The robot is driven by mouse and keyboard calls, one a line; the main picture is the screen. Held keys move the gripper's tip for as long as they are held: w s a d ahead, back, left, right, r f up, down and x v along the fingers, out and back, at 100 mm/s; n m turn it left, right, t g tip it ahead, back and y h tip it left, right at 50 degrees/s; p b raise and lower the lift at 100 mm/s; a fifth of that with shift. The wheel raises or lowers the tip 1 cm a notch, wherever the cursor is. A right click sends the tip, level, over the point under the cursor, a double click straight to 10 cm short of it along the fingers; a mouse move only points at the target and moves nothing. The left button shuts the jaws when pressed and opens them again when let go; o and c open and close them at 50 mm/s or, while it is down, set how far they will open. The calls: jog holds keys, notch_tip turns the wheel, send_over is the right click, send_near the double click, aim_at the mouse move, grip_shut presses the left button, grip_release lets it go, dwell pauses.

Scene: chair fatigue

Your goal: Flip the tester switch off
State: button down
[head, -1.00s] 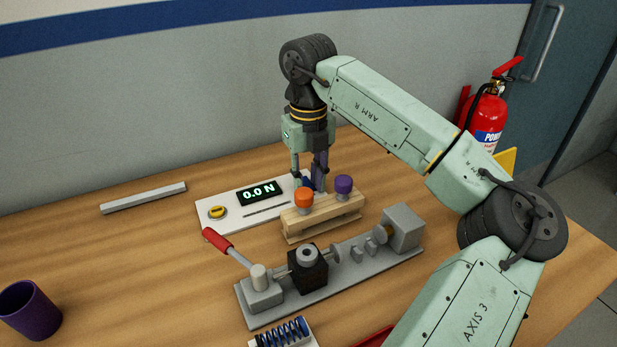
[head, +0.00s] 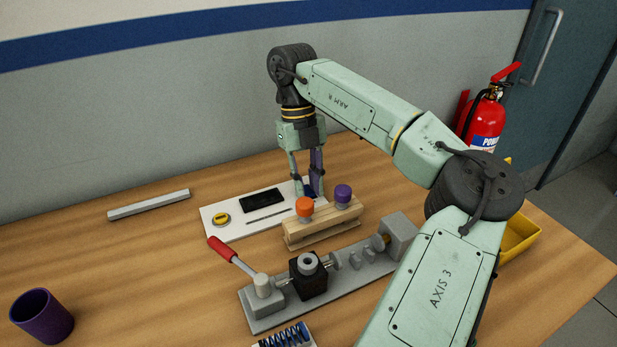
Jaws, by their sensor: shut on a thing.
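The tester panel (head: 222,229) is a white board lying on the table. Its display (head: 262,201) is dark and shows no reading. My gripper (head: 308,190) points down at the panel's right end, its fingers shut on a small dark blue part, the switch (head: 309,185). The fingers cover much of the switch, so its exact position is hard to see.
Close in front of my gripper stands a wooden rack (head: 318,229) with an orange knob (head: 305,207) and a purple knob (head: 343,194). A grey fixture (head: 262,318) with a red lever (head: 221,249) lies nearer.

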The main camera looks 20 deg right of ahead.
jog(key=c, duration=1.4)
grip_release()
jog(key=shift+c, duration=0.2)
jog(key=v, duration=1.2)
jog(key=shift+s, duration=0.1)
